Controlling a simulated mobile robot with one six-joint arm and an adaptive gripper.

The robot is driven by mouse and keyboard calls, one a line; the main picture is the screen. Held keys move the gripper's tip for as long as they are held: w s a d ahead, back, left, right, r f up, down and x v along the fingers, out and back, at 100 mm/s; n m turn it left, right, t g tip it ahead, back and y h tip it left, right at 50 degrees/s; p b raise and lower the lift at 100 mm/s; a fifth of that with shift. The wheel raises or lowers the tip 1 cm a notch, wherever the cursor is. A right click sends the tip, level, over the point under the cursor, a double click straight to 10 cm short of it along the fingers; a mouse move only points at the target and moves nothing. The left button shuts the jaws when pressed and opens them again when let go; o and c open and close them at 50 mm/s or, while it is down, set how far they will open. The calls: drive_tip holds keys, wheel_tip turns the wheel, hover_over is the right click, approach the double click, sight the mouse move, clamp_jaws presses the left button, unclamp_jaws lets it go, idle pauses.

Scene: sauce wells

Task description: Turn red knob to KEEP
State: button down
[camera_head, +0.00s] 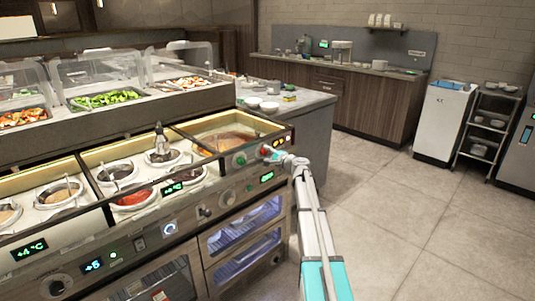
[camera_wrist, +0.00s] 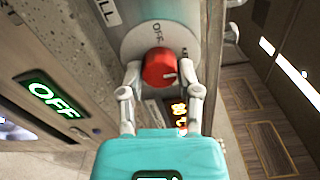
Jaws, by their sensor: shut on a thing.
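The red knob (camera_wrist: 158,64) sits on a pale round dial plate (camera_wrist: 135,40) on the counter's end panel. "OFF" is printed above it on the plate; another marking on the right is partly hidden and unreadable. A short white mark on the knob points to the lower right in the wrist view. My gripper (camera_wrist: 161,75) is shut on the knob, one finger on each side. In the head view, my gripper (camera_head: 275,156) reaches the red knob (camera_head: 265,150) at the counter's right corner. A green display (camera_wrist: 54,97) beside it reads OFF.
A green knob (camera_head: 239,160) sits left of the red one. Sauce wells (camera_head: 133,198) line the counter top, with oven doors (camera_head: 240,238) below. Orange indicators (camera_wrist: 180,112) are just under the dial. Open floor (camera_head: 400,220) lies to the right.

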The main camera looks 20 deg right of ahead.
drive_tip(key=shift+d, duration=0.1)
drive_tip(key=shift+c, duration=1.5)
unclamp_jaws()
drive_tip(key=v, duration=1.2)
